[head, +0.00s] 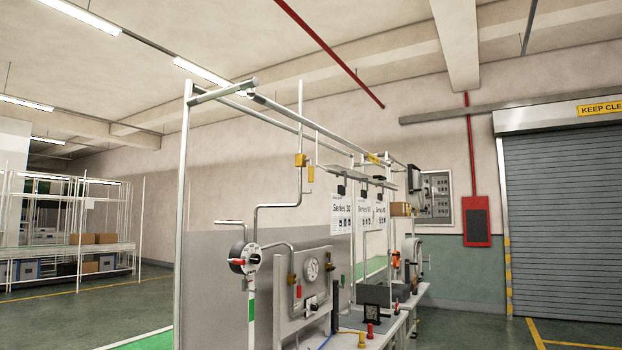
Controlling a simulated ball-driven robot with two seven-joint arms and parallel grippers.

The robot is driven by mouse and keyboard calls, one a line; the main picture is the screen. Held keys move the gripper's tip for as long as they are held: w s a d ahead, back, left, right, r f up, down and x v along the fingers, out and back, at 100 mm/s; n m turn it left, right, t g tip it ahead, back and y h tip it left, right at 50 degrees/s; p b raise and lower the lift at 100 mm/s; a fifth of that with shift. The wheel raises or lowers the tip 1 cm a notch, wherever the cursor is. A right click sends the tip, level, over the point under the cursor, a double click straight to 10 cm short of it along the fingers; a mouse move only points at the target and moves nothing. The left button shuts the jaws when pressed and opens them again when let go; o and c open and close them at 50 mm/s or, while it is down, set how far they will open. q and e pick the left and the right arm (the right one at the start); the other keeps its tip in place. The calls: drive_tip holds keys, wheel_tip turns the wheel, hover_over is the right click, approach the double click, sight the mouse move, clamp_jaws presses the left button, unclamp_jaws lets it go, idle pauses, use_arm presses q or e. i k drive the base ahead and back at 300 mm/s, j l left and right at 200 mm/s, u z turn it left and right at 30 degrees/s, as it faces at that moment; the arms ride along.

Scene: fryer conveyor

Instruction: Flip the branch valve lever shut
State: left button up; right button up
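Several valve-like parts show in the head view, and I cannot tell for certain which one is the branch valve. A small yellow valve body (300,160) sits on a thin vertical pipe in the middle, with a short yellow piece (310,173) hanging beside it, perhaps its lever. A red handle (291,280) is at the left side of the gauge panel (318,262). Another yellow fitting (361,340) stands low at the bench front, under a red knob (369,329). Neither of my grippers is in view.
A round dial or wheel (245,258) is on the bent pipe at the left. Benches with equipment run away to the right. Shelving (65,245) is far left, and a roller door (562,220) is right. Floor shows at both sides.

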sight(310, 168)
drive_tip(key=u, duration=0.3)
drive_tip(key=i+l+u, duration=0.8)
drive_tip(key=i+l, duration=0.2)
drive_tip(key=l, duration=0.15)
drive_tip(key=i+l+u, duration=0.1)
drive_tip(key=l, duration=0.3)
drive_tip(key=i+l, duration=0.25)
drive_tip(key=l, duration=0.15)
drive_tip(key=i+l, duration=0.2)
drive_tip(key=l, duration=0.15)
drive_tip(key=i+l+u, duration=0.1)
drive_tip(key=l, duration=0.3)
drive_tip(key=i+l, duration=0.25)
drive_tip(key=l, duration=0.15)
